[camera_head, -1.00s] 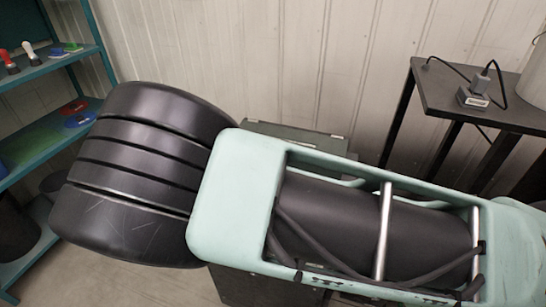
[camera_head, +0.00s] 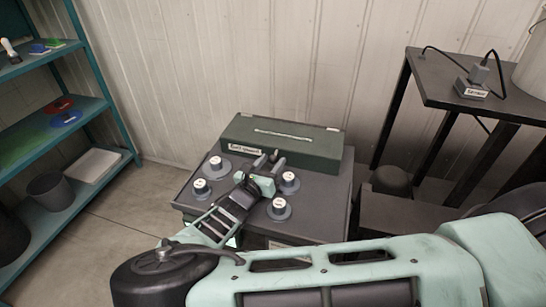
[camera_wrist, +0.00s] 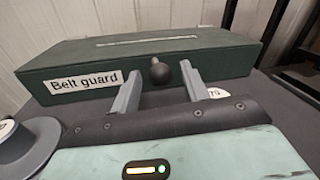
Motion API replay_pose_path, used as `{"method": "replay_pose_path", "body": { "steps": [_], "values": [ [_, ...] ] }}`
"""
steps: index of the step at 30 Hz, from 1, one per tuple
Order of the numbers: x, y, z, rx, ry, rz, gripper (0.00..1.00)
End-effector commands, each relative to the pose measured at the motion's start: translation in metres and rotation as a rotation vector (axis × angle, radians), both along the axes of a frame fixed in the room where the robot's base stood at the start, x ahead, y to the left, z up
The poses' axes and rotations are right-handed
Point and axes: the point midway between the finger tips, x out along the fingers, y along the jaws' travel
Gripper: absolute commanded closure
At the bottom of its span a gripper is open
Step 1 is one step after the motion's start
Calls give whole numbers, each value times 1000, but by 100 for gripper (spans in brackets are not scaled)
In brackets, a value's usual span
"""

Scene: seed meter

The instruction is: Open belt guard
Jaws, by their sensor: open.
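The belt guard (camera_head: 284,140) is a dark green box with a white "Belt guard" label on its front. It sits shut at the back of a grey cabinet top. In the wrist view the belt guard (camera_wrist: 215,62) fills the upper middle, with a round dark knob (camera_wrist: 160,72) on its front face. My gripper (camera_head: 270,158) is at the front of the guard. In the wrist view my gripper (camera_wrist: 160,82) is open, one finger on each side of the knob. I cannot tell whether the fingers touch it.
The grey cabinet top (camera_head: 315,222) carries several round labelled dials, such as one at its right (camera_head: 288,182), around my gripper. A teal shelf (camera_head: 75,125) stands at left. A dark table (camera_head: 450,100) with a small labelled device (camera_head: 478,88) stands at right.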

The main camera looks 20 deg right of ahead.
Motion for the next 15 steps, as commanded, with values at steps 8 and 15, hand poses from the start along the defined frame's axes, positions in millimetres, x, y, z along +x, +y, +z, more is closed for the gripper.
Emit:
{"method": "replay_pose_path", "body": {
  "steps": [8, 15],
  "values": [
    [12, -13, 0, 1, 0, 0, 55],
    [12, -13, 0, 1, 0, 0, 66]
  ]
}}
